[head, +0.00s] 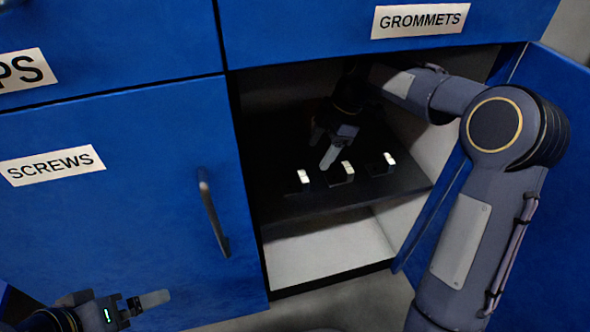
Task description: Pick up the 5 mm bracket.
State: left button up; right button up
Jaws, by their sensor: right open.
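Three small brackets with pale tops stand in a row on the dark shelf (290,207) inside the open cabinet: a left one (303,177), a middle one (347,169) and a right one (389,160). No size marking is readable, so I cannot tell which is the 5 mm bracket. My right gripper (324,146) is inside the cabinet, open and empty, just behind and above the row, between the left and middle brackets in the picture. My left gripper (152,300) is low at the left, outside the cabinet; its jaw opening is not clear.
The cabinet's open door (545,95) stands at the right, beside my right arm. A closed blue door labelled SCREWS (110,215) with a dark handle (213,212) is at the left. A drawer labelled GROMMETS (300,35) is above the opening. The pale lower compartment (325,252) looks empty.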

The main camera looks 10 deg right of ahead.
aim_at(305, 176)
jog(key=shift+b+x, duration=0.5)
jog(key=shift+x, duration=0.5)
jog(key=b+x, duration=0.2)
jog(key=x, duration=0.1)
jog(key=b+x, duration=0.1)
jog(key=x, duration=0.1)
jog(key=shift+s+a+b, duration=0.3)
jog(key=shift+s+b, duration=0.05)
jog(key=shift+a+f, duration=0.1)
jog(key=shift+f, duration=0.15)
jog(key=shift+c, duration=0.2)
jog(key=c, duration=1)
